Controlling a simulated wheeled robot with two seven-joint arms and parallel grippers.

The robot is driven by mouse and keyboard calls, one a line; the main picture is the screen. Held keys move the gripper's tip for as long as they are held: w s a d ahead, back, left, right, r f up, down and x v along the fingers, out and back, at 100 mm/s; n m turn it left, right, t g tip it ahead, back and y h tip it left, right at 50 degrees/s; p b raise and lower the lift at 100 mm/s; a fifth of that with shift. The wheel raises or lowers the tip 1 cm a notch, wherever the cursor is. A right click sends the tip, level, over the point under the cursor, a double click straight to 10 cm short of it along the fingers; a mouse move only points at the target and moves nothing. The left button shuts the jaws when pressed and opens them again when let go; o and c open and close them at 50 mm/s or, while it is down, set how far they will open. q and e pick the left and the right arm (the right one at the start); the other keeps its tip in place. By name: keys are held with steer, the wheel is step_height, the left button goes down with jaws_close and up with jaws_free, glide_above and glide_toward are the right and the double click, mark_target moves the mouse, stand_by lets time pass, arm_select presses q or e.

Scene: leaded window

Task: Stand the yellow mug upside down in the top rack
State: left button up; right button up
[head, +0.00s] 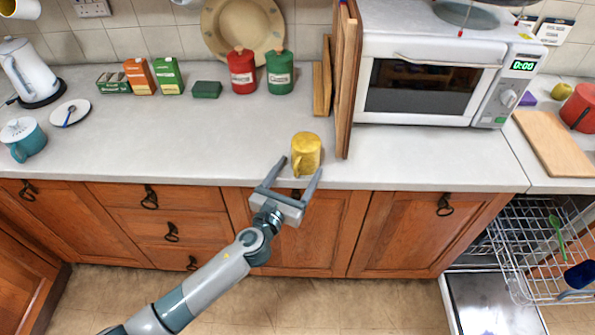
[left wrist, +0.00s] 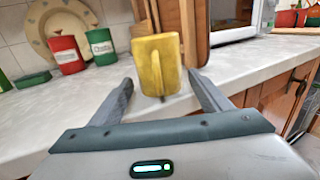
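The yellow mug (head: 307,152) stands on the grey counter near its front edge, left of the microwave. It also shows in the left wrist view (left wrist: 157,62), straight ahead between the fingers. My left gripper (head: 299,170) is open and empty, just in front of the mug, with its fingertips close to the mug's near side. I cannot tell whether a fingertip touches it. The top rack (head: 528,262) is a white wire basket pulled out of the open dishwasher at the right, below the counter. It holds a green utensil (head: 557,236) and a dark blue item (head: 580,275). My right gripper is not in view.
Wooden boards (head: 345,80) stand upright behind and right of the mug, beside the white microwave (head: 430,75). Red (head: 242,71) and green (head: 280,72) canisters stand at the back. The open dishwasher door (head: 485,305) lies low at the right.

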arm_select(q)
steer(key=shift+s+a+f, duration=0.1)
steer(key=shift+s+a, duration=0.1)
steer(key=shift+s, duration=0.25)
steer(key=b+v, duration=0.3)
steer(key=v, duration=1.3)
steer(key=shift+s+b, duration=0.2)
steer(key=shift+b, duration=0.15)
steer(key=shift+a, duration=0.1)
